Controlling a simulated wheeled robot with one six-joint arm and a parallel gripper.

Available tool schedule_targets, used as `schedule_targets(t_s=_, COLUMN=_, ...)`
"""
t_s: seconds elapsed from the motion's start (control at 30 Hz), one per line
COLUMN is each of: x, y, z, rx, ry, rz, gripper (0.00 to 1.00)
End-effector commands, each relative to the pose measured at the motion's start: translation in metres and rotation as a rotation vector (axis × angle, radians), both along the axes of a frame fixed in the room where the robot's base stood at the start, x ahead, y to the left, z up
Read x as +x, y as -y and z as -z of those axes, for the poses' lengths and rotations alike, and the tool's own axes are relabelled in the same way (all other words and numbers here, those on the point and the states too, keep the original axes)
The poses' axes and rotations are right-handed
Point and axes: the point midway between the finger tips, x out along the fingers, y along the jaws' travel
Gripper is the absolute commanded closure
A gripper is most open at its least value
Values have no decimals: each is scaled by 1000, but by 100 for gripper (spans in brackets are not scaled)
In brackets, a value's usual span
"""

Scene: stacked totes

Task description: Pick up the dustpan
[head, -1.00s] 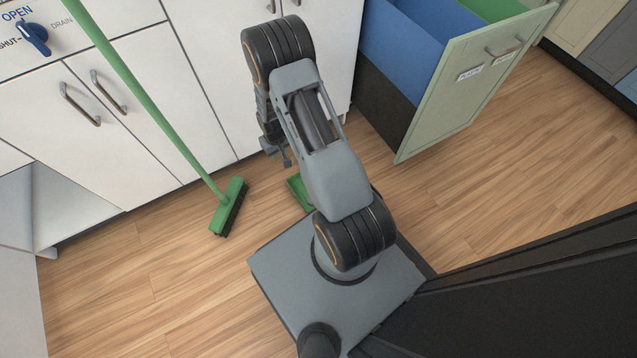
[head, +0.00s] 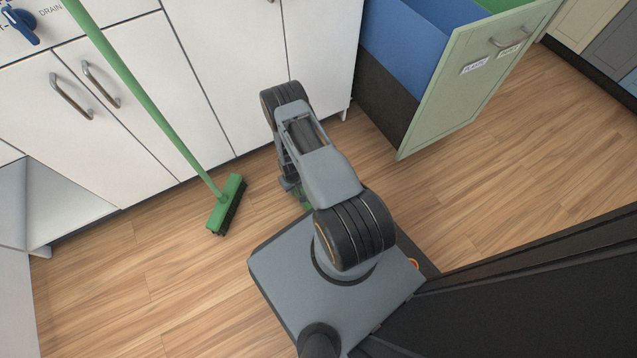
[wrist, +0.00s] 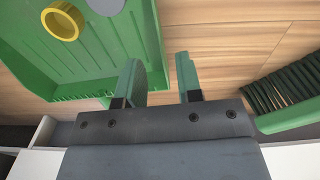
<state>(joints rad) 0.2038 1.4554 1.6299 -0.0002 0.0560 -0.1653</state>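The green dustpan (wrist: 100,50) lies on the floor and fills the upper left of the wrist view, with a yellow ring (wrist: 62,22) on it. One edge has a row of comb-like teeth. In the head view only a small green part of the dustpan (head: 305,196) shows; my arm hides the rest. My gripper (wrist: 157,78) is open, its two green fingers apart. In the wrist view the left finger overlaps the dustpan near its right edge, and the right finger is over bare floor. I cannot tell whether the finger touches the dustpan.
A green broom (head: 150,105) leans against the white cabinets (head: 110,110), its bristled head (head: 227,204) on the floor left of my arm. A pulled-out bin drawer (head: 470,85) stands at the upper right. Wooden floor (head: 170,285) is clear at the lower left.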

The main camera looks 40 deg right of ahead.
Motion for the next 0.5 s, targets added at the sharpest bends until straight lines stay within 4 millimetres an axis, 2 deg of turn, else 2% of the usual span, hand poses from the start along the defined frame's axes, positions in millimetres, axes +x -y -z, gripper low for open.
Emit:
schedule_targets(t_s=0.27, x=0, y=0, z=13, rx=0, ry=0, rz=0, gripper=67)
schedule_targets(t_s=0.5, x=0, y=0, z=43, rx=0, ry=-1, rz=0, gripper=67)
